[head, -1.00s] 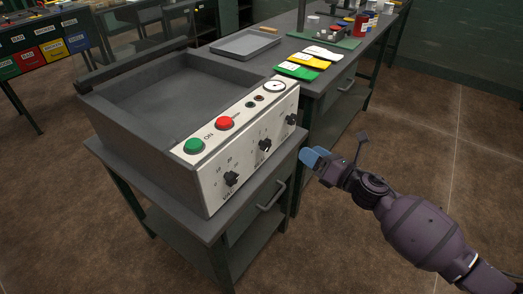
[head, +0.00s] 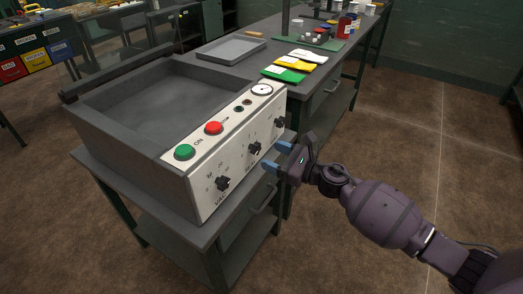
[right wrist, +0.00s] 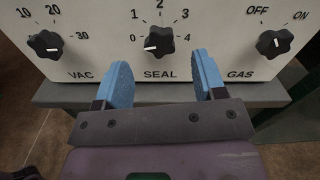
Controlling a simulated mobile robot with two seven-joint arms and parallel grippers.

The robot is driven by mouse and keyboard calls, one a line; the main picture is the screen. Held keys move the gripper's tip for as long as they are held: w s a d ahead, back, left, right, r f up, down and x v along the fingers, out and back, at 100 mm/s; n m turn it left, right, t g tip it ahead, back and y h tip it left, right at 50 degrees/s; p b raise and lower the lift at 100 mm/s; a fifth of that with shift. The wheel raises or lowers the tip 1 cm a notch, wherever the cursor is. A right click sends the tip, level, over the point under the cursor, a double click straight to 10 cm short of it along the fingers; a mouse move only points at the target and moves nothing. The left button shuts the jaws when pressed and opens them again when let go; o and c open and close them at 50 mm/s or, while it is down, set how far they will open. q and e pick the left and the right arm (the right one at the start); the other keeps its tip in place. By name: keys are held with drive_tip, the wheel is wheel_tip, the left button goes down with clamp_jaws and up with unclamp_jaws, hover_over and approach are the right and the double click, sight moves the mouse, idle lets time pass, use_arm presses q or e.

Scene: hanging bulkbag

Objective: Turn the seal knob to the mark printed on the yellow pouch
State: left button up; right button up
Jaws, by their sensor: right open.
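The seal knob (head: 254,149) is the middle of three black knobs on the machine's white front panel. In the right wrist view, the seal knob (right wrist: 158,40) sits above the word SEAL, with a scale from 0 to 4. Its white line points left, near the 0. My right gripper (head: 276,157) is open in front of the panel, its blue fingers (right wrist: 163,68) apart, below and either side of the knob, not touching it. The yellow pouch (head: 295,67) lies on the bench behind; its printed mark is too small to read. My left gripper is out of view.
The VAC knob (right wrist: 45,44) and GAS knob (right wrist: 275,41) flank the seal knob. Green (head: 184,152) and red (head: 214,128) buttons sit on the panel's top. Green (head: 283,76) and white (head: 308,55) pouches lie beside the yellow one. Open floor lies right of the machine.

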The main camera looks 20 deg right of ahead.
sight(258, 150)
drive_tip(key=x, duration=0.3)
drive_tip(key=shift+w+a, duration=0.5)
drive_tip(key=shift+w, duration=0.05)
drive_tip(key=c, duration=0.9)
